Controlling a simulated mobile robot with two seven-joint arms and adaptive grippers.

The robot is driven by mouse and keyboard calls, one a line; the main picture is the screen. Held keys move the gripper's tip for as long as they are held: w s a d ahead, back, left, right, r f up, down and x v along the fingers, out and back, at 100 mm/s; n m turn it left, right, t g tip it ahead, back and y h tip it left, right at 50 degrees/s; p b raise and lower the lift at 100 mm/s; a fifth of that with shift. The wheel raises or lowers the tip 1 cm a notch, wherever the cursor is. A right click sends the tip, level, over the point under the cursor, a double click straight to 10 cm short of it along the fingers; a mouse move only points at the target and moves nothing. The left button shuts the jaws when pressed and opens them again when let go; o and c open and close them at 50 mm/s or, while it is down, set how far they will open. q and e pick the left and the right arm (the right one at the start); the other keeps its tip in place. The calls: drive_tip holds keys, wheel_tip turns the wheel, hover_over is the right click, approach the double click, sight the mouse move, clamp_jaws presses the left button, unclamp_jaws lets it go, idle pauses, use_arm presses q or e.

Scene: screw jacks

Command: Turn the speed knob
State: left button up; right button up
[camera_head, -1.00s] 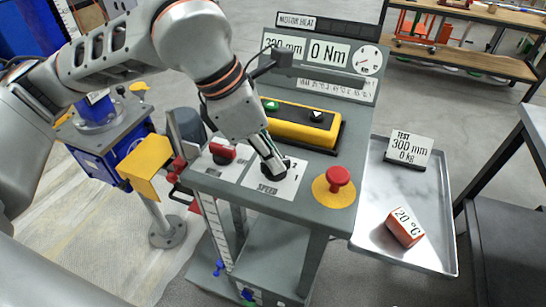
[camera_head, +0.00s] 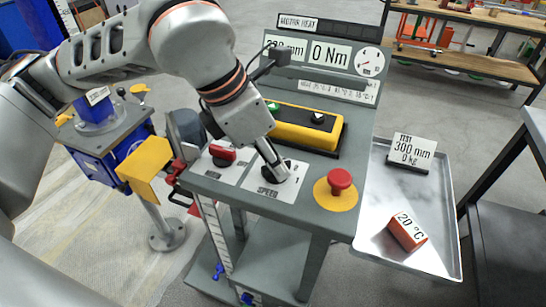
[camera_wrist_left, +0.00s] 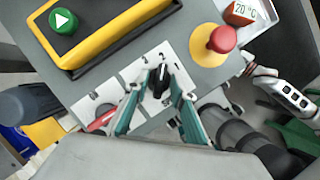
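The black speed knob (camera_wrist_left: 161,81) sits on a white dial plate on the grey control desk, and its pointer shows in the left wrist view. In the head view the knob (camera_head: 270,176) is partly hidden by my left gripper (camera_head: 276,168), which comes down over it from the upper left. In the left wrist view the two teal fingers of the left gripper (camera_wrist_left: 161,103) are apart, with the knob between and just beyond their tips. I cannot tell whether they touch it. My right gripper is in neither view.
A red emergency button (camera_head: 340,180) on a yellow disc stands right of the knob. A yellow button box (camera_head: 304,130) lies behind it. A red switch (camera_head: 222,153) is close on the left. A metal tray (camera_head: 446,262) holds a test sign (camera_head: 410,153) and a red block (camera_head: 406,232).

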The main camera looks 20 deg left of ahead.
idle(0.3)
use_arm(q)
drive_tip(key=v, duration=1.2)
